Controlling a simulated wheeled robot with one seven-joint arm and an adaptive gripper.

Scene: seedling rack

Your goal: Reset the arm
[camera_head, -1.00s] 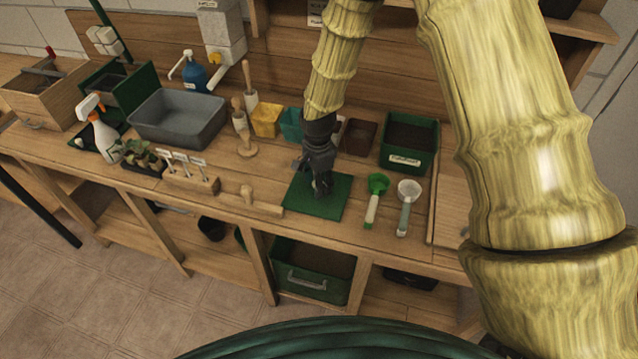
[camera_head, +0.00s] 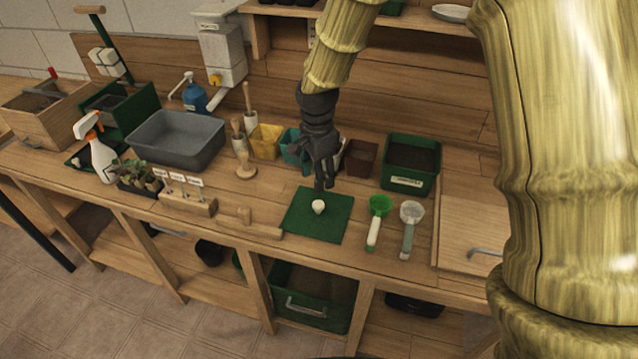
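My gripper (camera_head: 324,183) is black and points down above the far part of the green mat (camera_head: 337,228). A small white rounded object (camera_head: 318,206) stands on the mat, just below and in front of the fingertips and apart from them. The fingers overlap in this view, so their opening does not show clearly. I see nothing held between them.
Two scoops, one green (camera_head: 380,207) and one clear (camera_head: 411,213), lie right of the mat. A green soil bin (camera_head: 411,188), brown pot (camera_head: 361,158) and teal pot (camera_head: 292,148) stand behind. A wooden tool (camera_head: 250,228) lies left; a grey basin (camera_head: 177,160) stands farther left.

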